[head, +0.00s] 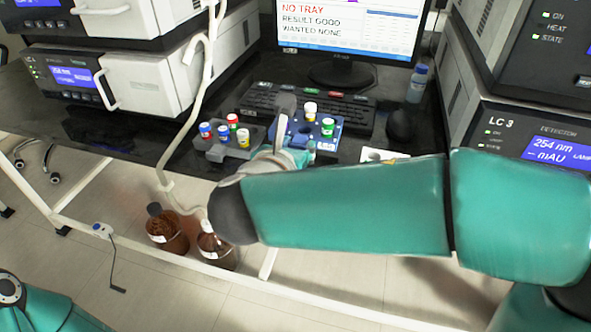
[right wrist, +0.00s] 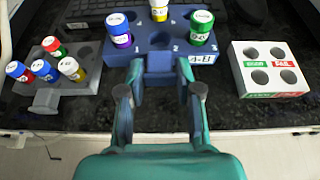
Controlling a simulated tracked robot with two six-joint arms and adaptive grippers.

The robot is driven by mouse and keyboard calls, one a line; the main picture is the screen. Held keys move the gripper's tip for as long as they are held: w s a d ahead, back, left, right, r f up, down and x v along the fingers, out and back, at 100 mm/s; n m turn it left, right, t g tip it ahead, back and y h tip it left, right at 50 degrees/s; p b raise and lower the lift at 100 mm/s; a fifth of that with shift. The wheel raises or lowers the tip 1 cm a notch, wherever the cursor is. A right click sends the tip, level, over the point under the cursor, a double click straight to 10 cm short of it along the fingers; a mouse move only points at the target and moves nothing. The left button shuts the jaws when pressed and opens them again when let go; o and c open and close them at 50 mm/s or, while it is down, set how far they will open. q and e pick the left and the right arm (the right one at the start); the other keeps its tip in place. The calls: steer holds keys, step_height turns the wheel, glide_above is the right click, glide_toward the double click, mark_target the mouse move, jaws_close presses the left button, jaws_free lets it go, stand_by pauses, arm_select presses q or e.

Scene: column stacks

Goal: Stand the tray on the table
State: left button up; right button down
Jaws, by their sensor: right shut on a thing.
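The tray is a dark blue block (head: 299,131) with numbered holes, in front of the keyboard in the head view. It fills the top middle of the right wrist view (right wrist: 148,59), with an "A-B" label on its front. It carries three capped vials: purple-banded (right wrist: 118,30), yellow (right wrist: 159,10) and green (right wrist: 202,28). My right gripper (right wrist: 160,90) is shut on the tray's front tab; in the head view the gripper (head: 284,140) partly hides the tray. I cannot tell whether the tray's base touches the dark table (head: 130,135). My left gripper is out of view.
A grey rack (right wrist: 65,100) with several vials stands left of the tray. A white block (right wrist: 243,66) with green and red labels is at its right. Behind are the keyboard (head: 262,98), mouse (head: 399,124) and monitor (head: 350,30). Brown bottles (head: 166,231) stand below the table edge.

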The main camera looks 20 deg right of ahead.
step_height(320, 180, down, 4)
steer(key=shift+f+b, duration=0.15)
steer(key=shift+b, duration=0.5)
steer(key=c, duration=0.8)
jaws_free()
